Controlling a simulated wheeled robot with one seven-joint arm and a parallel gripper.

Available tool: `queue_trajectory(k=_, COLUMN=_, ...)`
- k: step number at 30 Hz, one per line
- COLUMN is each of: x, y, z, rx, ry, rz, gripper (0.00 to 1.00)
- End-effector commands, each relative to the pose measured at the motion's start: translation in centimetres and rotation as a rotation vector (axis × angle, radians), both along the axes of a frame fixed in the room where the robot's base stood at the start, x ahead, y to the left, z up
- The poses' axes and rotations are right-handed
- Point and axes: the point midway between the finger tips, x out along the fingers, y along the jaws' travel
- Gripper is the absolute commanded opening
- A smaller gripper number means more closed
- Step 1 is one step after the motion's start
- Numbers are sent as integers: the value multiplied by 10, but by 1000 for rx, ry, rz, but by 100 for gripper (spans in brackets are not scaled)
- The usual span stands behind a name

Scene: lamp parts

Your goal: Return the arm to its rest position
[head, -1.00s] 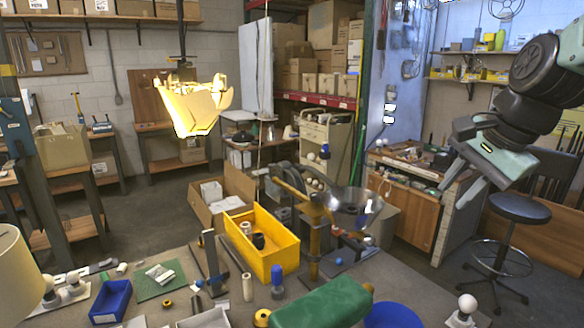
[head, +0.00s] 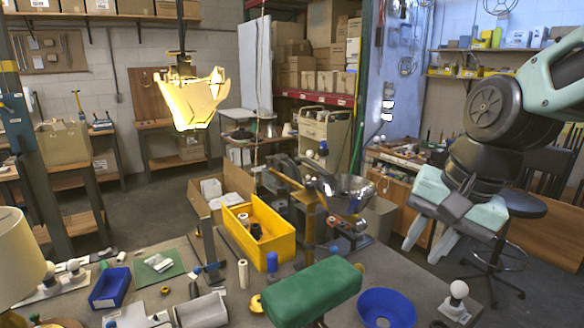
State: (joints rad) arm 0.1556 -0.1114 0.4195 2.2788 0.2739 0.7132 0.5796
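My gripper (head: 421,248) hangs at the right of the head view, at the end of my raised arm. Its two pale green fingers point down and a gap shows between them, so it is open. Nothing shows between the fingers. It is above and behind the right side of the workbench (head: 350,255), apart from the things on it. A white bulb (head: 458,289) stands on the bench below and to the right of the gripper.
A blue bowl (head: 386,308) and a green padded block (head: 312,291) are at the bench front. A yellow bin (head: 262,238) stands behind them. A cream lampshade (head: 18,262) is at the left edge. A stool (head: 520,204) stands behind my gripper.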

Motion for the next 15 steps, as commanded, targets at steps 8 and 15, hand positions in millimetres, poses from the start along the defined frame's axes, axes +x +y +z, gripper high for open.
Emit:
queue_trajectory(k=8, x=-96, y=50, z=-88, rx=-161, ry=37, rz=675, gripper=27)
queue_trajectory(k=15, x=-154, y=56, z=-129, rx=-247, ry=48, rz=1102, gripper=27)
